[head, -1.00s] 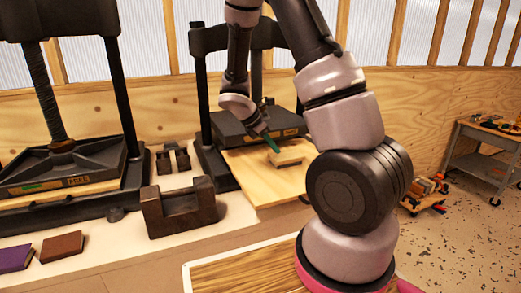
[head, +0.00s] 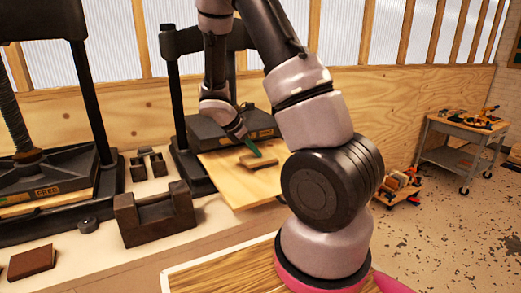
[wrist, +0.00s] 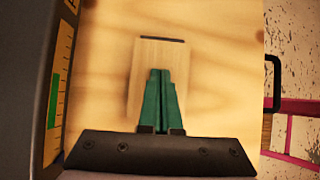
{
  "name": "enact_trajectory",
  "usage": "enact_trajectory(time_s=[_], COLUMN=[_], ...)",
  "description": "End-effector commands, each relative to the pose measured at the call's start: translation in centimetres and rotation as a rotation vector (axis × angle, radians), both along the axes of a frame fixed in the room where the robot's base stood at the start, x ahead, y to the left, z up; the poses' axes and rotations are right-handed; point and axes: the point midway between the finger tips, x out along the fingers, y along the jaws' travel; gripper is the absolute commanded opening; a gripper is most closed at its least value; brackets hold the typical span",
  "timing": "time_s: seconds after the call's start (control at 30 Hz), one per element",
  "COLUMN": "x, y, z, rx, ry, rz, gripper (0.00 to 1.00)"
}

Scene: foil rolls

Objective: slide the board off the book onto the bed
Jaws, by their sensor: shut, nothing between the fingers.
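The board (head: 240,190) is a pale plywood sheet that juts forward from under the dark platen of the right-hand press. A small wooden block (head: 265,163) lies on its top; in the wrist view the block (wrist: 150,52) has a dark far edge. My gripper (head: 260,154) has green fingers, shut and empty, at the block. In the wrist view the closed fingertips (wrist: 160,72) overlap the block; whether they touch it I cannot tell. I cannot make out a book under the board or the bed beneath it.
The right press platen (head: 205,133) stands close to my gripper's left. A dark notched block (head: 155,215), a brown book-like block (head: 32,262) and the left press (head: 50,175) are on the bench. A tool cart (head: 465,145) stands at right on open floor.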

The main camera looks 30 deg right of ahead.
Motion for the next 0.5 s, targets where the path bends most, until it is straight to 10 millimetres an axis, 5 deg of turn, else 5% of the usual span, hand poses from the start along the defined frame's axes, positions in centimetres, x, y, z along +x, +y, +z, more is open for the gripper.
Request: enact_trajectory(time_s=[0.03,0.2,0.5], x=[-0.3,-0.6,-0.6], y=[2.4,7.0,10.0], z=[-0.6,-0.6,-0.3], rx=[0.011,0.01,0.007], ry=[0.011,0.011,0.006], rz=[0.02,0.02,0.011], gripper=[0.0,0.0,0.0])
